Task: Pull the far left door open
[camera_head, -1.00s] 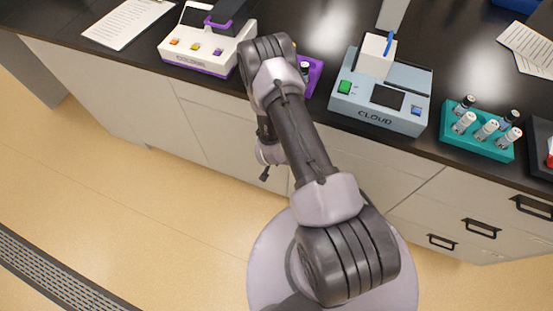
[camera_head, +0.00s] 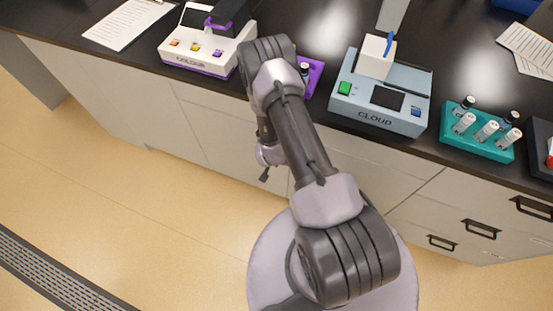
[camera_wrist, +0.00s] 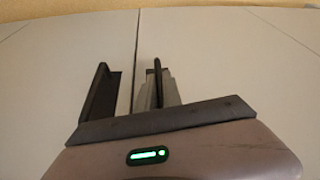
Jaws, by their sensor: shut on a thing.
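My gripper (camera_wrist: 160,92) shows in the wrist view with its grey fingers close together, shut on a thin dark upright door handle (camera_wrist: 156,65). This handle is on the pale door (camera_wrist: 225,60) just right of the dark seam in that view. A second black handle-like piece (camera_wrist: 100,92) stands left of the seam, apart from the fingers. In the head view the far left pale door (camera_head: 110,95) looks flush with the cabinet front. My arm hides the held handle and most of my gripper there.
The dark counter holds a white colour device (camera_head: 205,50), a purple rack (camera_head: 315,75), a grey-blue cloud device (camera_head: 375,110) and a teal vial rack (camera_head: 475,143). Drawers with black handles (camera_head: 481,229) are at the right. The tan floor (camera_head: 130,200) before the left doors is clear.

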